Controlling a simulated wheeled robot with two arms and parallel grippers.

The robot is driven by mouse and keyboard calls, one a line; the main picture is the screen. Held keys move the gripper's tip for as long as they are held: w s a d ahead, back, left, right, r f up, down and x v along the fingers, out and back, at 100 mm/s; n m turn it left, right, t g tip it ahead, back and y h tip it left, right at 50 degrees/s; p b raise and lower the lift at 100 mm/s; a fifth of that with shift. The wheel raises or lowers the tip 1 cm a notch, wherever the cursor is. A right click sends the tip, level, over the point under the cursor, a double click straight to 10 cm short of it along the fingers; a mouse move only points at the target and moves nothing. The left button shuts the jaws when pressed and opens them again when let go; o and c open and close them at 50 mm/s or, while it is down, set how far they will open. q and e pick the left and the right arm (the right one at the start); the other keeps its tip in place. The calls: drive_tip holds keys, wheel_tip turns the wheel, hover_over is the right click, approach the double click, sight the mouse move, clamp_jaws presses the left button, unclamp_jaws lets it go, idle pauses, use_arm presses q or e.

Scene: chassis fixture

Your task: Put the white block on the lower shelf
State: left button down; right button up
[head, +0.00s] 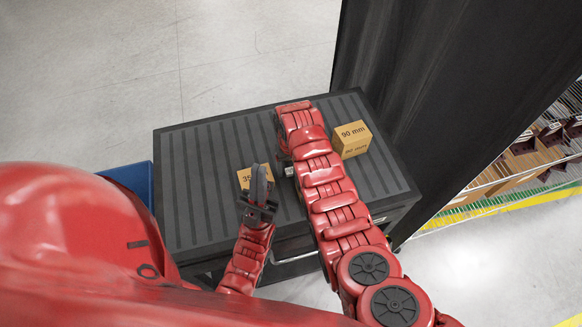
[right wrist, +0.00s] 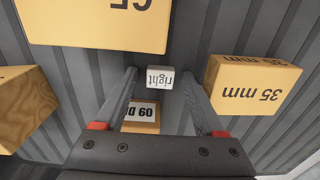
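In the right wrist view a small white block (right wrist: 160,78) with the word "right" upside down lies between the fingertips of my right gripper (right wrist: 159,80). The fingers are open, with a narrow gap on each side of the block. In the head view my right arm reaches over the ribbed dark top (head: 215,140), and its gripper and the white block are not clearly visible there. My left gripper (head: 259,185) is in front of a tan 35 mm block (head: 243,177); its fingers appear nearly edge-on, so their opening is unclear. I cannot identify a lower shelf.
A tan 90 mm block (head: 350,140) stands right of my right arm. A tall dark panel (head: 430,80) rises behind the top's right side.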

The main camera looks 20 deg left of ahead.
sight(291, 171)
drive_tip(key=shift+r, duration=0.15)
drive_tip(key=shift+r, duration=0.15)
drive_tip(key=shift+a+r, duration=0.1)
drive_tip(key=shift+r, duration=0.15)
wheel_tip(291, 171, up, 6)
drive_tip(key=shift+f+b, duration=0.2)
drive_tip(key=shift+b, duration=0.9)
wheel_tip(291, 171, up, 6)
drive_tip(key=p, duration=0.4)
drive_tip(key=shift+f, duration=0.2)
